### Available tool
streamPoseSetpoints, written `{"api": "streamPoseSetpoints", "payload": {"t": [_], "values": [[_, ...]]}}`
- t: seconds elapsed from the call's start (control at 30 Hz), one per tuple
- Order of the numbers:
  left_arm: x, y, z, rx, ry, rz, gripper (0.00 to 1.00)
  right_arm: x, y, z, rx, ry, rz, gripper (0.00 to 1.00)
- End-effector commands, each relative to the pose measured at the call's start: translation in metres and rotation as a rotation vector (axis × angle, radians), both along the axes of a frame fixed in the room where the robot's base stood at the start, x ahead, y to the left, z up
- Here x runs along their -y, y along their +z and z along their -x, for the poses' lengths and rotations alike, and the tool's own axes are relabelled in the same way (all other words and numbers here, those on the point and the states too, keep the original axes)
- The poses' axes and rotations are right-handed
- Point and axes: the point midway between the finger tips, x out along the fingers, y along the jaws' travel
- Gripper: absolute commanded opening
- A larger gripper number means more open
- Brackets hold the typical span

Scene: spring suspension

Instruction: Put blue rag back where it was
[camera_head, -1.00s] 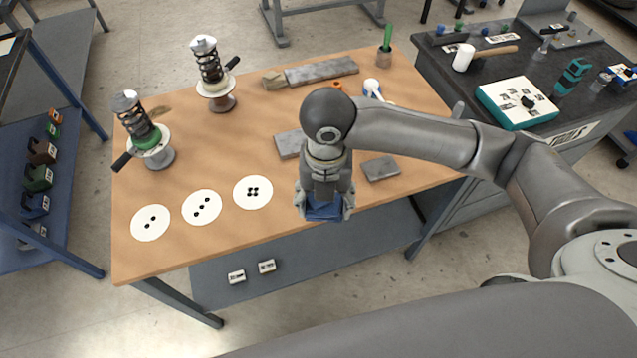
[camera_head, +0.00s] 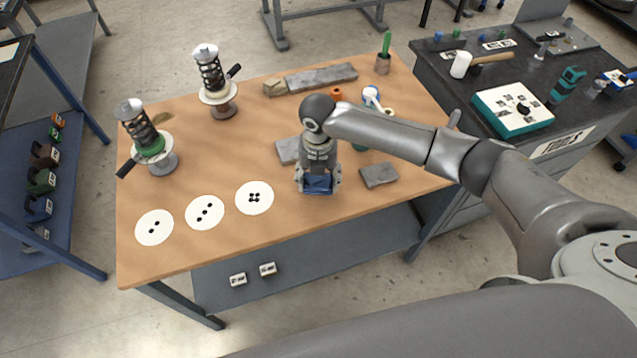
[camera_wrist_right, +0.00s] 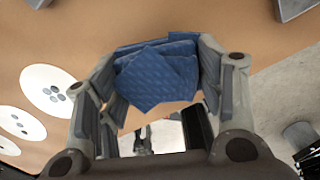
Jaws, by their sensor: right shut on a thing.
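The blue rag (camera_head: 318,184) is folded and held between the fingers of my right gripper (camera_head: 318,181). The gripper points down at the table near its front edge, just right of the white disc with four dots. In the right wrist view the rag (camera_wrist_right: 160,75) fills the space between the two fingers of the gripper (camera_wrist_right: 163,80), which touch its sides. Whether the rag touches the tabletop is hard to tell. My left gripper does not show.
The wooden table (camera_head: 240,235) holds white dotted discs (camera_head: 205,212) to the left of the gripper. Grey plates lie behind it (camera_head: 288,150) and to its right (camera_head: 379,174). Two spring assemblies (camera_head: 148,140) (camera_head: 213,82) stand at the left and back. A dark tool bench (camera_head: 440,75) adjoins on the right.

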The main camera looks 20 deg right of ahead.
Motion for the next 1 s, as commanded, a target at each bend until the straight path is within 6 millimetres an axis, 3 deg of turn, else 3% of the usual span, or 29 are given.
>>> {"api": "streamPoseSetpoints", "payload": {"t": [0.2,0.57,0.6,0.73,1.0], "values": [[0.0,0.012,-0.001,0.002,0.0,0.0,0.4,0.0,-0.025,0.003,-0.004,0.001,0.0,0.43],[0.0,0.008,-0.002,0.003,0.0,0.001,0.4,-0.001,-0.03,0.003,-0.004,0.001,0.001,0.43],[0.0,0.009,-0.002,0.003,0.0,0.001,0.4,-0.001,-0.03,0.003,-0.004,0.001,0.001,0.65],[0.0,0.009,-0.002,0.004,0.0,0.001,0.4,-0.001,-0.029,0.003,-0.004,0.001,0.001,0.81],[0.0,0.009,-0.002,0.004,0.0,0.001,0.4,-0.001,-0.029,0.003,-0.003,0.001,0.0,0.83]]}}
